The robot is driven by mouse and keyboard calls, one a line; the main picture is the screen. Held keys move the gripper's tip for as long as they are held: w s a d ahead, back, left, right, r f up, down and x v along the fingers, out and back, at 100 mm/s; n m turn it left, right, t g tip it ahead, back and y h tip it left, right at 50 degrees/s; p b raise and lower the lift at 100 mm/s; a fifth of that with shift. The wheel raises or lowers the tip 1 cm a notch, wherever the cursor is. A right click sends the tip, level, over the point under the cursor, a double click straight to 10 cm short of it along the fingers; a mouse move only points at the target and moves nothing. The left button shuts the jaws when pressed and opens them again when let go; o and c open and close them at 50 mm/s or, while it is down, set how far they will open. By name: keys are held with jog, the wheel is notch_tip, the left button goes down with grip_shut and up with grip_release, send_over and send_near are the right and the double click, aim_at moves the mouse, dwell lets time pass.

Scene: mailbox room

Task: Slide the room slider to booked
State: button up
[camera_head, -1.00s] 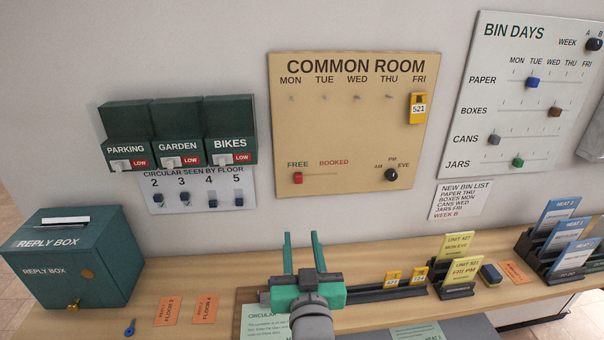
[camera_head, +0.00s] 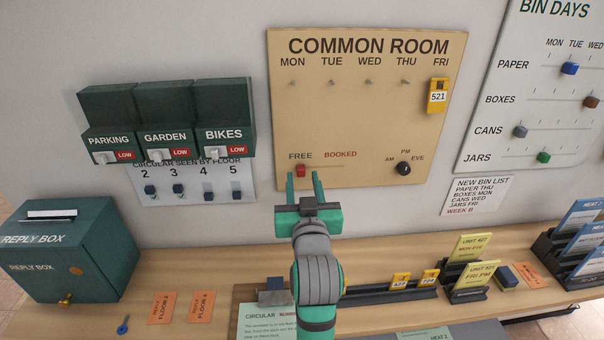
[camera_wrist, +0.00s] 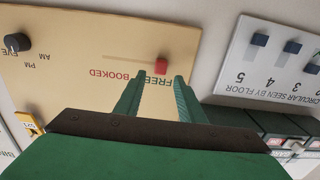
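The red room slider knob (camera_head: 300,170) sits at the left end of its track, under the word FREE, on the tan COMMON ROOM board (camera_head: 365,120). The word BOOKED (camera_head: 341,154) is to the right of FREE. My gripper (camera_head: 303,181) is raised in front of the board's lower left part, its fingers apart, near the knob. In the wrist view the red knob (camera_wrist: 161,66) shows beyond the open fingers (camera_wrist: 157,90), nearer the right one. Nothing is held. I cannot tell whether a finger touches the knob.
A black AM/PM/EVE dial (camera_head: 403,168) is right of the slider on the same board. A yellow 521 tag (camera_head: 438,96) hangs under FRI. A floor switch panel (camera_head: 194,187) is to the left. The wooden counter (camera_head: 215,262) with a rail (camera_head: 375,297) lies below.

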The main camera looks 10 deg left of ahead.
aim_at(301, 170)
jog(key=shift+x, duration=1.65)
